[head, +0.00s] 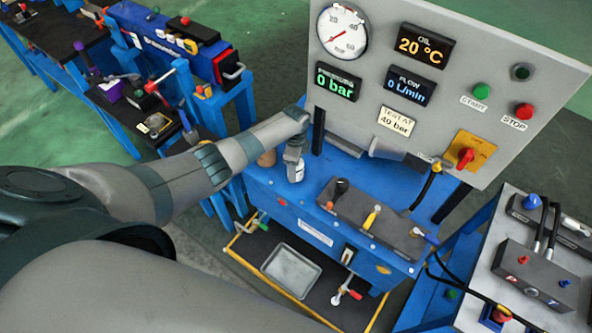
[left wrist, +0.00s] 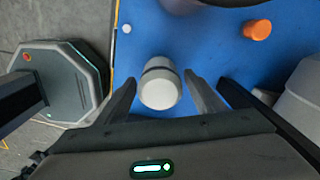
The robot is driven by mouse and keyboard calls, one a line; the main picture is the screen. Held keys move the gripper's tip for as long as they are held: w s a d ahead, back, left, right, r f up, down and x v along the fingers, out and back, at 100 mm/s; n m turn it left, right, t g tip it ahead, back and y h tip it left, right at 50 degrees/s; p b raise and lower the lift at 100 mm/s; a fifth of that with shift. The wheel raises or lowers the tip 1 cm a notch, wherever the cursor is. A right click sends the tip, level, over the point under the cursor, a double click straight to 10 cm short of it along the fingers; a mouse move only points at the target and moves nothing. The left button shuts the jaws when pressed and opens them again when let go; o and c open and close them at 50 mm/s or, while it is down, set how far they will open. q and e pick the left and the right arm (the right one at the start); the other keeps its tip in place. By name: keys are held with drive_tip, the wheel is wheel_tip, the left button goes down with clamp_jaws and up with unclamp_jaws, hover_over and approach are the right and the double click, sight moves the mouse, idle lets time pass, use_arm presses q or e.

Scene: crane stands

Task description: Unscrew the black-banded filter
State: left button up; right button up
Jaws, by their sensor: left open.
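The black-banded filter is a white-grey cylinder with a dark band. In the left wrist view the filter (left wrist: 160,92) lies between my left gripper's (left wrist: 160,80) two fingers, with a gap visible on each side. In the head view the filter (head: 296,173) shows as a small white piece on the blue bench (head: 262,187), just below my left gripper (head: 294,156). The left gripper is open around it and holds nothing. My right gripper is in neither view.
A dark valve block (head: 375,222) with levers stands right of the filter. A grey gauge panel (head: 440,90) rises behind. A brown cylinder (head: 266,158) is close on the left. A metal tray (head: 291,270) lies below.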

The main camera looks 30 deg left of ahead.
use_arm(q)
drive_tip(key=m+b, duration=0.1)
drive_tip(key=m, duration=0.2)
drive_tip(key=shift+f, duration=0.1)
drive_tip(key=shift+m+b, duration=0.4)
drive_tip(key=shift+m, duration=0.6)
drive_tip(key=m+b, duration=0.1)
drive_tip(key=m, duration=0.2)
drive_tip(key=shift+m+b, duration=0.6)
drive_tip(key=shift+m, duration=0.5)
